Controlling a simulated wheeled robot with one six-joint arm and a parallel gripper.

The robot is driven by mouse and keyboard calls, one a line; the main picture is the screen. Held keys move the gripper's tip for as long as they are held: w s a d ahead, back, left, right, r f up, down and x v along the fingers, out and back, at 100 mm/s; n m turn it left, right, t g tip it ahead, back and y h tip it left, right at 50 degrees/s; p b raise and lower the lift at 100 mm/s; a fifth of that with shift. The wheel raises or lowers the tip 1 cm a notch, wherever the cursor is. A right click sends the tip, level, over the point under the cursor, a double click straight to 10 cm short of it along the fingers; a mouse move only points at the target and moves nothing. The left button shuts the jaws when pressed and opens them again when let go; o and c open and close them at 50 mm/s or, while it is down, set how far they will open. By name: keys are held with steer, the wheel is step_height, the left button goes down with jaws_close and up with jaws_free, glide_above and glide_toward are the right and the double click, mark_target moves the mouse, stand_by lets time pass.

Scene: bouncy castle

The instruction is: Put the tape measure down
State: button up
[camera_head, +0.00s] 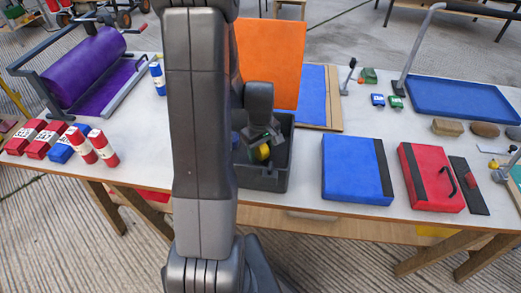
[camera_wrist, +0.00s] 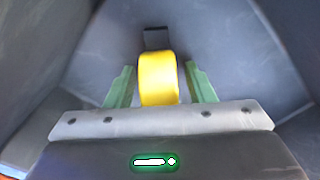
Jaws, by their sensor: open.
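The yellow tape measure (camera_wrist: 158,79) is inside the dark grey bin (camera_head: 262,182). In the wrist view it lies between the two green fingers of my gripper (camera_wrist: 160,88), with a small gap on each side. A dark part shows at its far end. In the head view only a bit of the tape measure (camera_head: 264,152) shows under my gripper (camera_head: 262,140), which reaches down into the bin. My gripper is open. Part of the bin is hidden behind my arm.
An orange panel (camera_head: 272,62) stands behind the bin. A blue block (camera_head: 350,168) and a red case (camera_head: 425,178) lie to its right. Red and blue cylinders (camera_head: 103,147) and a purple roll (camera_head: 85,70) are at the left. White table (camera_head: 395,130) is bare behind the blue block.

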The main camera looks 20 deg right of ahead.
step_height(320, 180, up, 12)
steer(key=shift+r+p, duration=0.15)
steer(key=shift+p, duration=0.15)
stand_by(1.2)
